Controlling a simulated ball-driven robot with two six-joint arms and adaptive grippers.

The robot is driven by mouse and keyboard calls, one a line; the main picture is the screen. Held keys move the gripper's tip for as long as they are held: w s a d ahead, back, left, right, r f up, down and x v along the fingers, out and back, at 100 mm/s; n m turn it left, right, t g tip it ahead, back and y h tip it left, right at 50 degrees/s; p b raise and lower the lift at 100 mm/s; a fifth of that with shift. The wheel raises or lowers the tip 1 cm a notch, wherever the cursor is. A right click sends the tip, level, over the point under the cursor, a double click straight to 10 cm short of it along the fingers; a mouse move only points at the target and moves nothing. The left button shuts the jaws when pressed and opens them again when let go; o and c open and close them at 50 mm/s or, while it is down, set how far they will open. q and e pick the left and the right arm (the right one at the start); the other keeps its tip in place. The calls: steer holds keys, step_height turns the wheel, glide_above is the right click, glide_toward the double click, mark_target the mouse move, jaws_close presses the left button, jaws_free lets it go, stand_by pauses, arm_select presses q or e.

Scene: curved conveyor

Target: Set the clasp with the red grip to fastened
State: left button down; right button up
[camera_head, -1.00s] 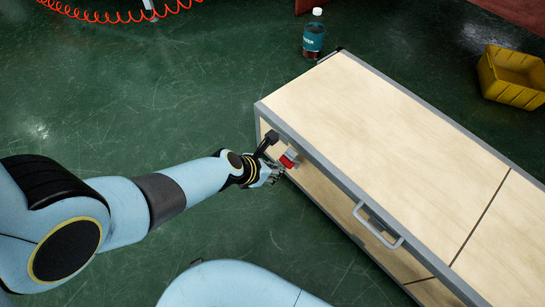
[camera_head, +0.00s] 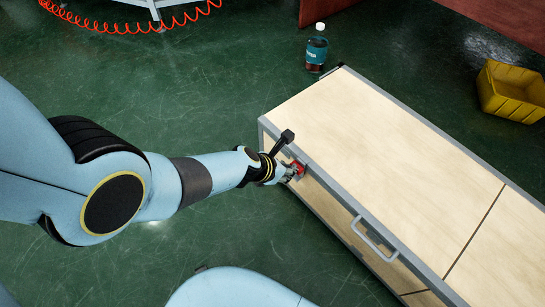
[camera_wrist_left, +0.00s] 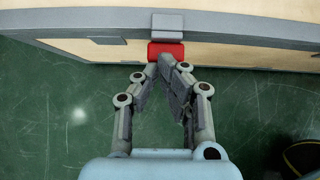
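The clasp's red grip (camera_head: 298,168) is on the front side of the wooden cabinet (camera_head: 375,130), near its left end. In the left wrist view the red grip (camera_wrist_left: 166,49) lies just below a grey clasp plate (camera_wrist_left: 167,26) on the cabinet's grey edge. My left gripper (camera_head: 290,174) is at the red grip. In the left wrist view its fingers (camera_wrist_left: 167,66) come together at the tips, right at the lower edge of the grip. They look shut, with the grip beyond the tips rather than between them. My right gripper is not in view.
A grey bar handle (camera_head: 375,240) sticks out from the cabinet front, right of the clasp. A dark bottle (camera_head: 316,50) stands behind the cabinet and a yellow bin (camera_head: 510,92) lies at the right. The green floor left of the cabinet is clear.

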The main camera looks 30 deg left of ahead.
arm_select(q)
steer(key=shift+w+d+r, duration=0.15)
steer(key=shift+w+r, duration=0.15)
steer(key=shift+w, duration=0.25)
steer(key=shift+r, duration=0.1)
steer(key=s+v, duration=0.1)
steer(key=v, duration=1.1)
steer(key=shift+f, duration=0.35)
